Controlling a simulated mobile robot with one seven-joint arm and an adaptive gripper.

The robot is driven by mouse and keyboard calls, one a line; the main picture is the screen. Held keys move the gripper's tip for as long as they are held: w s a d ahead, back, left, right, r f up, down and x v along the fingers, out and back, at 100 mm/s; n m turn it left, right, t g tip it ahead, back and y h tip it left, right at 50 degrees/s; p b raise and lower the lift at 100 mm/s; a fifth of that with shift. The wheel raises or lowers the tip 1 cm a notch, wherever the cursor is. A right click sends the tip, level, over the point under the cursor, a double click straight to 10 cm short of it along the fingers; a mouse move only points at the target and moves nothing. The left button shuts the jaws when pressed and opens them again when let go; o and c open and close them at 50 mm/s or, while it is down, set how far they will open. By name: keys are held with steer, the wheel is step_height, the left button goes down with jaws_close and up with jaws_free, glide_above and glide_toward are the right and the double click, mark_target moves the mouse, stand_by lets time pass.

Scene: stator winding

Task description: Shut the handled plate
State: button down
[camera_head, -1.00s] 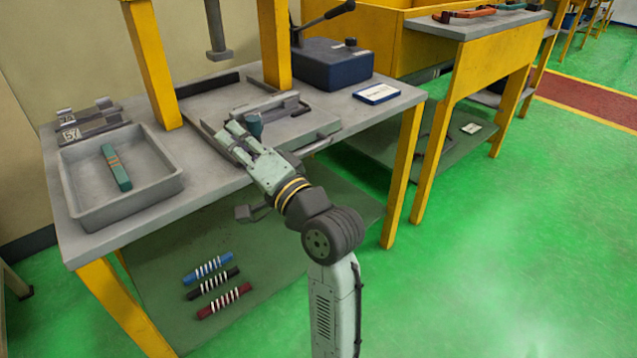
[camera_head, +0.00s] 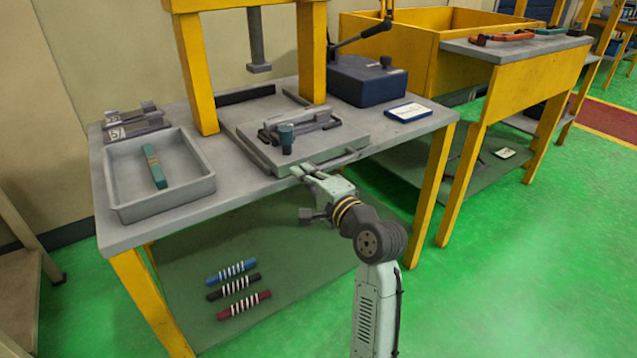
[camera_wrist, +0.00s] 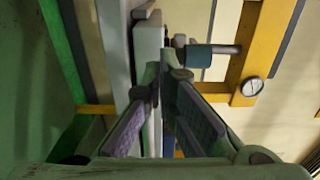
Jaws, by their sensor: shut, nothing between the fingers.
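The handled plate (camera_head: 255,150) is a flat grey slab on the table under the yellow press frame. A thin bar handle (camera_head: 343,160) runs along its front edge. A metal fixture with a dark teal upright knob (camera_head: 286,138) sits on the plate; the knob also shows in the wrist view (camera_wrist: 198,56). My gripper (camera_head: 298,172) is shut and empty, at the table's front edge just in front of the plate's front side, left of the bar handle. In the wrist view the fingertips (camera_wrist: 166,72) meet close to a pale slab edge; whether they touch it I cannot tell.
A grey tray (camera_head: 120,202) with a teal bar stands left on the table (camera_head: 235,193). A blue press base (camera_head: 368,82) and a white label card (camera_head: 408,112) are at right. Striped coils (camera_head: 232,285) lie on the lower shelf. Green floor is free in front.

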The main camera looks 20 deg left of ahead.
mark_target(277, 150)
steer(key=shift+x, duration=1.2)
steer(key=p+x, duration=0.3)
steer(key=x, duration=0.6)
steer(key=shift+w+a, duration=0.25)
steer(key=shift+a, duration=0.05)
steer(key=shift+s+d, duration=0.1)
